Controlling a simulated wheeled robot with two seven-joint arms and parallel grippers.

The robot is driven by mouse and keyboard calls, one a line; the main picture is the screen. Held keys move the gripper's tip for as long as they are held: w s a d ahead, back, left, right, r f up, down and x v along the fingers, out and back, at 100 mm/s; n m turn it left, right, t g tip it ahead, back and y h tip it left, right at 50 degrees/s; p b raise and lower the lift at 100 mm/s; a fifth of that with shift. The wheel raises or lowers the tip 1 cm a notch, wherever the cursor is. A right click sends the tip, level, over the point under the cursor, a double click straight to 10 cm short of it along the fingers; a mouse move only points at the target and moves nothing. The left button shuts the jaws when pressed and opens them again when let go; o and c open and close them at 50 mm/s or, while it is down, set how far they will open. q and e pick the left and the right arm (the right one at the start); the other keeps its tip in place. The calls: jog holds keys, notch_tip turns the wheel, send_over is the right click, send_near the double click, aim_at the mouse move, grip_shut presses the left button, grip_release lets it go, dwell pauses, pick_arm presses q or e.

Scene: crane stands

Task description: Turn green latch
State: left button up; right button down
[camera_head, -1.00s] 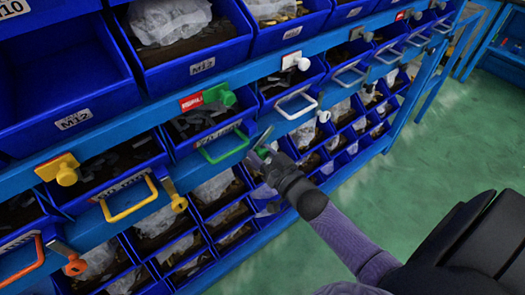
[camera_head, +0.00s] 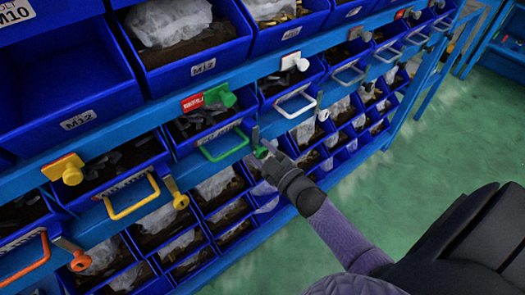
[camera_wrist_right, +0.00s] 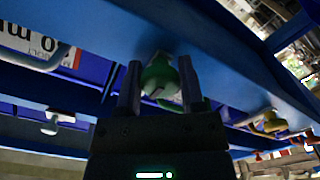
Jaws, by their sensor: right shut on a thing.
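The green latch (camera_head: 261,152) is on the blue rail, just right of the green handle (camera_head: 224,146). Its rounded knob (camera_wrist_right: 160,76) sits between both fingers in the right wrist view. My right gripper (camera_head: 262,144) is shut on this knob, reaching in from the lower right. The fingers (camera_wrist_right: 157,85) hide part of the latch, and its exact angle is hard to tell. My left gripper is not in view.
A yellow latch (camera_head: 176,194) and an orange latch (camera_head: 78,259) hang beside their handles at left. A white latch (camera_head: 323,115) is to the right. Blue bins fill the rack above and below. Green floor (camera_head: 440,130) is clear at right.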

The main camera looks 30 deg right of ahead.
jog(key=shift+r+n, duration=0.1)
jog(key=shift+n, duration=0.3)
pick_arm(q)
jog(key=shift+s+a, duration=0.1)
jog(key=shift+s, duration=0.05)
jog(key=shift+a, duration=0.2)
pick_arm(e)
jog(key=shift+n, duration=0.4)
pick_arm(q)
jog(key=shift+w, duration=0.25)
pick_arm(e)
jog(key=shift+w, duration=0.1)
jog(key=c, duration=0.6)
grip_release()
jog(key=o, duration=0.4)
jog(key=shift+a, duration=0.15)
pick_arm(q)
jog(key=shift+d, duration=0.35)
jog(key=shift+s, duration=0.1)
